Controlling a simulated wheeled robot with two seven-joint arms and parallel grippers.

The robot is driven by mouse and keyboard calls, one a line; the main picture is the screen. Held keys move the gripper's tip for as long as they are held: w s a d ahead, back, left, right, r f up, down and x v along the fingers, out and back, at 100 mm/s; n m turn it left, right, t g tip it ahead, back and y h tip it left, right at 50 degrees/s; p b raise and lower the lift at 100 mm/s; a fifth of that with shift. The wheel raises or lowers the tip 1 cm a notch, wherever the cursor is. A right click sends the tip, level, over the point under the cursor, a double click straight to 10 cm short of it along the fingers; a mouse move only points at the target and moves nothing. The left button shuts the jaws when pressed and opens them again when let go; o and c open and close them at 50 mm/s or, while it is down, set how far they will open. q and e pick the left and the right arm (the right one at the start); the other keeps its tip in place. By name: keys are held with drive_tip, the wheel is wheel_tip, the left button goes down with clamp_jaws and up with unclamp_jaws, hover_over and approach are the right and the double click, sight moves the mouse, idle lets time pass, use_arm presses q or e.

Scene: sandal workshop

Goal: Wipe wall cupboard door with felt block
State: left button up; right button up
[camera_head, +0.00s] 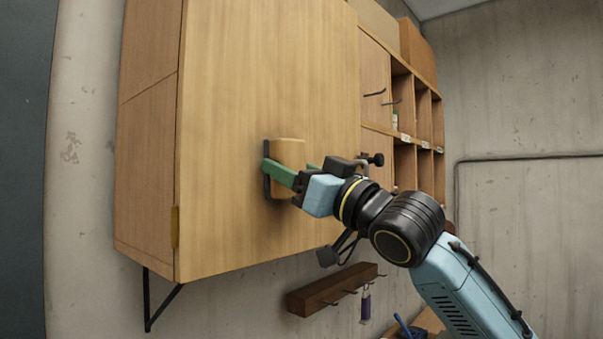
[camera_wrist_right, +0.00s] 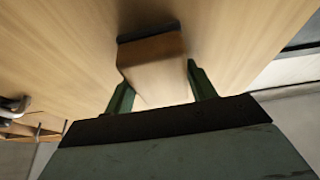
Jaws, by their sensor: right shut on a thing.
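The wall cupboard door (camera_head: 235,90) is a large light-wood panel in the head view. It also fills much of the right wrist view (camera_wrist_right: 60,50). The felt block (camera_head: 291,152) is a tan wooden block with a dark pad on its door side. In the right wrist view the block (camera_wrist_right: 155,68) sits between the two green fingers. My right gripper (camera_head: 292,176) is shut on the block. The dark pad is at the door's face and looks to touch it, in the door's lower right part. My left gripper is not in view.
Open wooden shelves (camera_head: 405,150) with hooks stand right of the door. A dark wooden hook rail (camera_head: 330,290) with a purple-tagged item (camera_head: 366,305) hangs below. A black bracket (camera_head: 158,298) supports the cupboard at lower left. The door's upper and left parts are clear.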

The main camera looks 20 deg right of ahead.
sight(285, 151)
drive_tip(key=shift+s+a, duration=0.5)
drive_tip(key=shift+a, duration=0.25)
drive_tip(key=shift+s+a, duration=0.55)
drive_tip(key=shift+a, duration=0.25)
drive_tip(key=shift+s+a, duration=0.5)
drive_tip(key=shift+a, duration=0.25)
drive_tip(key=shift+r+p, duration=1.05)
drive_tip(key=shift+r, duration=0.5)
drive_tip(key=shift+w+d+f, duration=0.1)
drive_tip(key=shift+w+d, duration=0.9)
drive_tip(key=shift+d, duration=0.45)
drive_tip(key=shift+w+d+r, duration=0.1)
drive_tip(key=shift+w+d, duration=0.85)
drive_tip(key=shift+d, duration=0.55)
drive_tip(key=shift+w+d+f, duration=0.1)
drive_tip(key=shift+w+d, duration=0.9)
drive_tip(key=shift+d, duration=0.45)
drive_tip(key=shift+s+a+b, duration=0.2)
drive_tip(key=shift+s+a, duration=0.3)
drive_tip(key=shift+a, duration=0.25)
drive_tip(key=shift+s+a+b, duration=0.2)
drive_tip(key=shift+s+a, duration=0.3)
drive_tip(key=shift+a, duration=0.25)
drive_tip(key=shift+s+a, duration=0.5)
drive_tip(key=shift+a, duration=0.25)
drive_tip(key=shift+s+a, duration=0.45)
drive_tip(key=shift+a, duration=0.3)
drive_tip(key=shift+s, duration=0.1)
